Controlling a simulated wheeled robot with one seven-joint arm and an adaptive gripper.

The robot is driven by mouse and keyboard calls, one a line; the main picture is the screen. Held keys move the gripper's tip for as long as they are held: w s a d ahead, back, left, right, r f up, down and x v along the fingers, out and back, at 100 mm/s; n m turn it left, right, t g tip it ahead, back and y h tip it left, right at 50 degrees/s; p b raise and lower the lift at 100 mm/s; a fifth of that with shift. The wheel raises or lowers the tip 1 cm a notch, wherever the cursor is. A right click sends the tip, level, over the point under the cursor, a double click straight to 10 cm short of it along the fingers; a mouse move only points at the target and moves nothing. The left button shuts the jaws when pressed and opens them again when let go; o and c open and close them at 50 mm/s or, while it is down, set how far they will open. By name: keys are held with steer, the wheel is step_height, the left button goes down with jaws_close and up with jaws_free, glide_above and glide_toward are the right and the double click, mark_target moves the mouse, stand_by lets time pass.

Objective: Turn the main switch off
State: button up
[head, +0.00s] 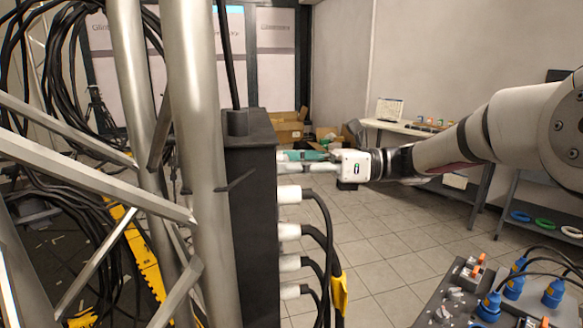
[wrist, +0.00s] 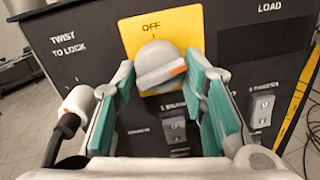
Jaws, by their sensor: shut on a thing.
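The main switch is a grey round knob (wrist: 157,62) on a yellow plate (wrist: 190,20) marked OFF at its top. My gripper (wrist: 160,72) is shut on the knob, with a teal-padded finger on each side. In the head view, my gripper (head: 284,162) reaches from the right to the face of the black power box (head: 252,215). The knob itself cannot be made out there.
White plugs (head: 289,232) with black cables stick out of the box below my gripper. Metal truss tubes (head: 190,130) stand to the left. In the wrist view, a plug (wrist: 78,103) sits left of my fingers and small switches (wrist: 262,107) sit to the right. Open tiled floor lies right of the box.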

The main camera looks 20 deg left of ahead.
steer(key=shift+w+a+f+n+g+b, duration=0.1)
steer(key=shift+n+g+b, duration=0.45)
steer(key=shift+n, duration=2.1)
steer(key=shift+n+g+b, duration=0.1)
steer(key=shift+n+b, duration=0.95)
steer(key=shift+n, duration=1.55)
steer(key=shift+w+a+f+n+g+b, duration=0.2)
steer(key=shift+n+b, duration=0.6)
steer(key=shift+n, duration=1.85)
steer(key=shift+s+d+r, duration=0.1)
steer(key=shift+s+r, duration=0.05)
steer(key=o, duration=1.1)
steer(key=shift+o, duration=0.2)
steer(key=shift+r, duration=0.1)
steer(key=v, duration=1.2)
